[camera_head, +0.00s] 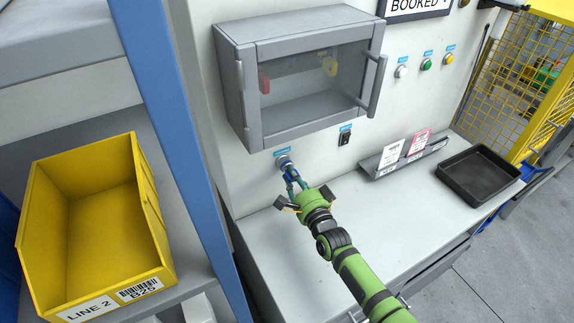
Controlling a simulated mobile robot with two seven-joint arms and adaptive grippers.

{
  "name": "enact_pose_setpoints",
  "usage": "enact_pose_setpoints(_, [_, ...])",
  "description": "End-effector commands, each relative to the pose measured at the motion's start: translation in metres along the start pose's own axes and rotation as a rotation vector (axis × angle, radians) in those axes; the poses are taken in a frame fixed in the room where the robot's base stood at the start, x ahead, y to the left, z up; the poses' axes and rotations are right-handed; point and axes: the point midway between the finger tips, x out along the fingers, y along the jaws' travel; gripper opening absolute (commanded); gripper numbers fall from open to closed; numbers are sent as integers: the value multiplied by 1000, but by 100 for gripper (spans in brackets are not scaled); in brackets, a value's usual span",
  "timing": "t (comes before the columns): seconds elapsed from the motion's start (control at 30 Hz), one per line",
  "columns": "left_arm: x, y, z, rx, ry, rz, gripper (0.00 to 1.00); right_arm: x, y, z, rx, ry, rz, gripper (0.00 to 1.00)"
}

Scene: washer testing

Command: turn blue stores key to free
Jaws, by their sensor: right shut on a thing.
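A round key switch (283,163) with a blue key (292,179) sits on the grey wall panel below the cabinet, under a small blue label (283,152) too small to read. My right gripper (297,190), on a green arm from the lower right, is at the switch and shut on the blue key. The gripper's fingers hide part of the key, and I cannot tell the key's exact angle. My left gripper is not in view.
A grey cabinet (237,100) with a clear door hangs just above. A yellow bin (55,285) and blue post (165,110) stand left. A black tray (455,180) and a card holder (372,166) lie right. The bench (345,210) is otherwise clear.

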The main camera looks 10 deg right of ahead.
Motion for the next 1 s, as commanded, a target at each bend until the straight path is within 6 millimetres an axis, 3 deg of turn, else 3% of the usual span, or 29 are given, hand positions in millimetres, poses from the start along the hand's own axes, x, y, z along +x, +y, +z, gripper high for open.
enact_pose_setpoints(0.03, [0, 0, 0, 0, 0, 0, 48, 0, 0, 5, 0, -7, 1, 0])
enact_pose_setpoints(0.07, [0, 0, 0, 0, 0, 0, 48, 0, 0, 5, 0, -7, 1, 27])
enact_pose_setpoints(0.1, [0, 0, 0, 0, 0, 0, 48, 0, 0, 5, -1, -7, 1, 43])
enact_pose_setpoints(0.13, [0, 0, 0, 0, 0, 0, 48, 0, 0, 5, -1, -7, 1, 46])
enact_pose_setpoints(0.57, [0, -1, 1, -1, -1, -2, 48, 0, 0, 1, -51, -1, -4, 46])
enact_pose_setpoints(0.77, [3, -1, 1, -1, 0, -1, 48, 0, 2, 0, -301, -3, -23, 46])
enact_pose_setpoints(1.0, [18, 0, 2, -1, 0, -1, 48, 0, 5, -3, -727, -5, -55, 46])
